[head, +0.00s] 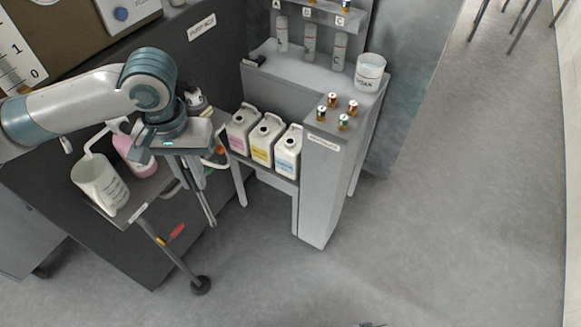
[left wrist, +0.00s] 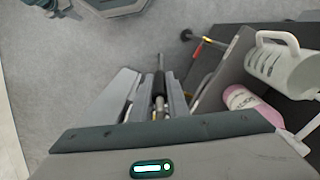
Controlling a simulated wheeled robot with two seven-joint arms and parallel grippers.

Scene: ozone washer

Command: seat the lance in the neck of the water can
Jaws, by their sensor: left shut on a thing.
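My left gripper (head: 207,208) hangs in front of the dark cabinet, pointing down, right of the cart. It is shut on the lance, a thin rod with a black sleeve (left wrist: 160,84) that shows between the fingers in the left wrist view. The lance is mostly hidden in the head view. Three white cans stand on the low shelf to the right: one with a pink label (head: 242,130), one yellow (head: 266,140), one blue (head: 288,153). I cannot read which is the water can. The gripper is apart from them. My right gripper is not in view.
A cart (head: 138,209) at left holds a white jug (head: 100,184) and a pink bottle (head: 130,152); a red handle (head: 177,231) juts from it. A grey bench (head: 318,190) carries small vials and a white tub (head: 369,72).

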